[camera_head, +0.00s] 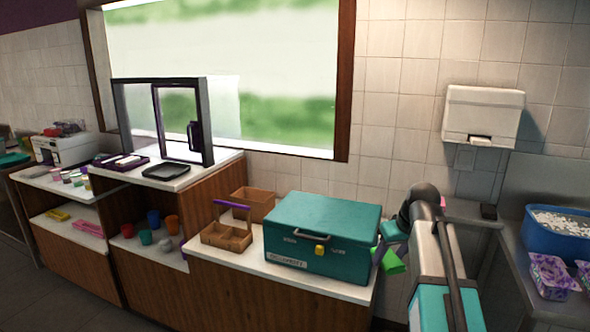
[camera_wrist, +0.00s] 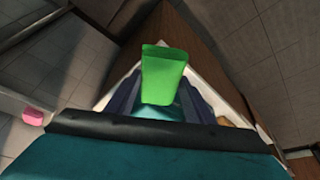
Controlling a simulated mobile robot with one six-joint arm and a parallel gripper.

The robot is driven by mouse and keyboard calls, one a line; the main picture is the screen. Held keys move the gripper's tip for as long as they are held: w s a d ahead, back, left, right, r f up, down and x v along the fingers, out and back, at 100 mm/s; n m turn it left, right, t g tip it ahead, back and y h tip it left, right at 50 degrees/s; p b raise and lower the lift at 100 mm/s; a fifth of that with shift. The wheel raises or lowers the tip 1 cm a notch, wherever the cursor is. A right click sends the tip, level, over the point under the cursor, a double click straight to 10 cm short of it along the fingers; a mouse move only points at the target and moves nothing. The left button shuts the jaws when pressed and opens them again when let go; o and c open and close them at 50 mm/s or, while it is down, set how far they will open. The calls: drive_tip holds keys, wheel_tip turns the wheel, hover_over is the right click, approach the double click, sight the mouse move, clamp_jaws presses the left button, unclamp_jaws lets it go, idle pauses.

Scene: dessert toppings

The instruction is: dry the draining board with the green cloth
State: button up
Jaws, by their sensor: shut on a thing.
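The green cloth (camera_head: 393,263) is held in my gripper (camera_head: 381,250), in the air beside the right end of the teal box. In the wrist view the cloth (camera_wrist: 164,72) stands out between the two dark fingers of my gripper (camera_wrist: 160,98), which are shut on it. My arm hides part of the area behind it in the head view. A grey metal counter (camera_head: 508,262) runs along the right edge; I cannot tell whether it is the draining board. The cloth is apart from this counter.
A teal box (camera_head: 322,236) and a wooden caddy (camera_head: 226,236) stand on the low counter. A blue tub (camera_head: 556,240) and purple-patterned containers (camera_head: 551,275) occupy the metal counter. A white dispenser (camera_head: 483,112) hangs on the wall. A pink item (camera_wrist: 33,116) shows in the wrist view.

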drive_tip(key=s+a+f+m+h, duration=0.1)
drive_tip(key=s+a+m, duration=0.1)
drive_tip(key=a, duration=0.8)
drive_tip(key=shift+m, duration=0.4)
drive_tip(key=shift+a, duration=0.1)
drive_tip(key=shift+s, duration=0.15)
drive_tip(key=shift+s, duration=1.7)
drive_tip(key=shift+s+f, duration=0.1)
